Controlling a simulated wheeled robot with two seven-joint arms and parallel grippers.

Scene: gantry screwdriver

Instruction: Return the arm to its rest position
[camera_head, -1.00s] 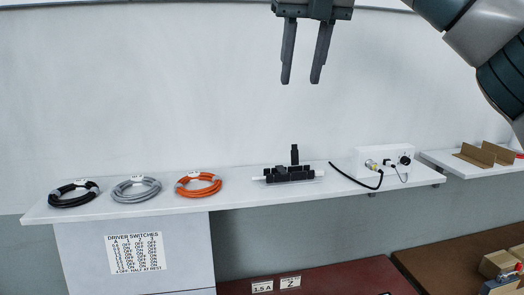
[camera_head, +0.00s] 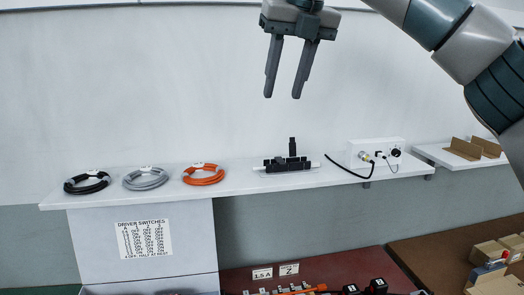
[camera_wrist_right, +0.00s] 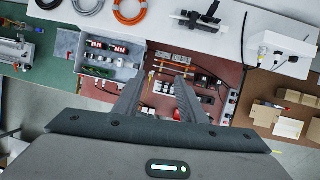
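My right gripper (camera_head: 283,94) hangs in the upper middle of the head view, with its arm coming in from the upper right. Its two fingers point down and stand apart with nothing between them. It is in front of the white wall, above the shelf and touching nothing. In the right wrist view the fingers (camera_wrist_right: 160,92) reach out above the red mat, open and empty. My left gripper shows in neither view.
A white shelf (camera_head: 235,183) carries black (camera_head: 87,182), grey (camera_head: 146,178) and orange (camera_head: 203,174) cable coils, a black device (camera_head: 288,163) and a white box (camera_head: 375,153). Below lie a red mat (camera_head: 340,268) with parts and a brown surface (camera_head: 430,250) with cartons (camera_head: 488,254).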

